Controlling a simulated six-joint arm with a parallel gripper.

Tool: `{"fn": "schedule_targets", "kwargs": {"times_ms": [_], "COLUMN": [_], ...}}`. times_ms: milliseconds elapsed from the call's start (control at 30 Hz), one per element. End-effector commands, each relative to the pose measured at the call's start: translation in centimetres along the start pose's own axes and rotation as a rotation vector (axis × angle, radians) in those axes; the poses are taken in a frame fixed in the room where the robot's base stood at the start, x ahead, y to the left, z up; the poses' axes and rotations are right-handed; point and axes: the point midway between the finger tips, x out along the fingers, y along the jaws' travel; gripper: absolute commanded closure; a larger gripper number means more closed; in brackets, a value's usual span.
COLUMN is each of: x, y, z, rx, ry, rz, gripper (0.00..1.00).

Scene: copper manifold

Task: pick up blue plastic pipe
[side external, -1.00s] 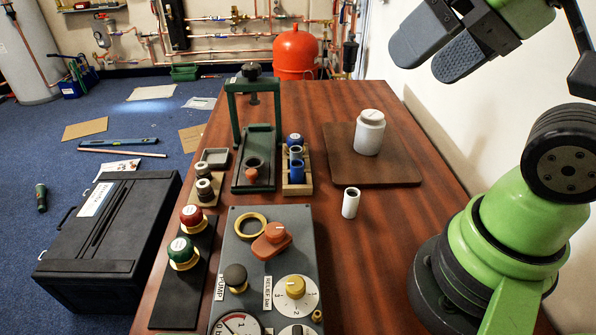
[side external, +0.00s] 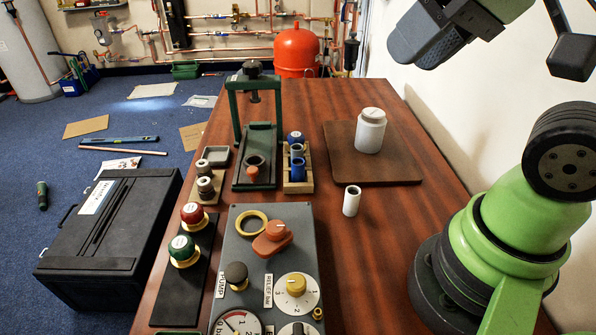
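A short blue pipe piece (side external: 298,168) stands upright in the front of a small wooden rack (side external: 299,187) on the table. My gripper (side external: 412,44) is at the top right, high above the table and well apart from the rack. Its fingers overlap from this side, so their opening is hidden. Nothing is visible between them.
A green press frame (side external: 235,107) stands just left of the rack. A white jar (side external: 370,131) sits on a brown board (side external: 345,165). A white pipe piece (side external: 351,201) stands to the rack's right. A grey control panel (side external: 247,293) lies in front.

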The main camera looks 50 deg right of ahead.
Motion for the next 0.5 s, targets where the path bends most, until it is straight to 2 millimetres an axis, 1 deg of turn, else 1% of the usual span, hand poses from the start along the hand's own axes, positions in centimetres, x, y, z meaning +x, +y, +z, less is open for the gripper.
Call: {"fn": "schedule_targets", "kwargs": {"times_ms": [33,167,200,267,367,400,467,500], "x": [0.8,3.4,4.4,6.2,9.5,10.9,13.2,14.8], "y": [-0.1,-0.1,-0.1,0.1,0.7,1.0,1.5,1.9], "z": [-1.0,-4.1,-5.0,-6.1,-7.7,-8.3,-8.8,-9.1], "rx": [-0.029,-0.137,-0.172,-0.224,-0.313,-0.349,-0.401,-0.437], "ry": [-0.033,-0.120,-0.148,-0.192,-0.269,-0.300,-0.347,-0.381], "rz": [0.021,0.071,0.084,0.102,0.125,0.133,0.141,0.145], "gripper": [0.66,0.66,0.66,0.66,0.66,0.66,0.66,0.66]}}
